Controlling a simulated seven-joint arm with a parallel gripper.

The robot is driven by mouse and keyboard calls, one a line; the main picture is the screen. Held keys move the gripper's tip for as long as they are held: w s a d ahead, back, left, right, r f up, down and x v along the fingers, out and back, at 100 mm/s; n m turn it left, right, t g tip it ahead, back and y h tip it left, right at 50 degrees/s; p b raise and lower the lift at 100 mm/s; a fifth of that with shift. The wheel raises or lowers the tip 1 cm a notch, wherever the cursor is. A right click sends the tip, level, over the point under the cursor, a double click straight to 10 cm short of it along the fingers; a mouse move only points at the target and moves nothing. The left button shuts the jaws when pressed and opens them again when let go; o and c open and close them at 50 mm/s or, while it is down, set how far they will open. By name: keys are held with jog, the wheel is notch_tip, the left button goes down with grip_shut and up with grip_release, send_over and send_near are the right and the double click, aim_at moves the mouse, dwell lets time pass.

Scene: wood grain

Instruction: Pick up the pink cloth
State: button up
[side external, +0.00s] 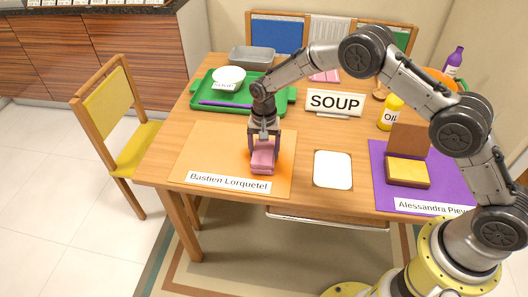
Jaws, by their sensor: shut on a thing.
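A folded pink cloth (263,158) is over the orange placemat (210,150) at the front left of the table. My gripper (264,145) points down and is shut on the pink cloth, with a finger on each side of it. I cannot tell whether the cloth touches the placemat or hangs just above it. Another pink item (325,76) lies flat at the back of the table, partly hidden behind my arm.
A green tray (274,108) with a white bowl (229,77) stands behind the placemat. A SOUP sign (335,102), a yellow OIL bottle (391,112) and an open brown box (408,172) stand to the right. A white square (333,169) lies beside the orange placemat.

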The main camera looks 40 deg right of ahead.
jog(key=shift+r, duration=0.5)
jog(key=s+d+r, duration=0.3)
jog(key=s+r, duration=0.8)
jog(key=s, duration=0.2)
jog(key=shift+s+r, duration=0.25)
jog(key=shift+s, duration=0.15)
jog(key=o, duration=0.8)
jog(key=c, duration=0.6)
jog(key=shift+c, duration=0.2)
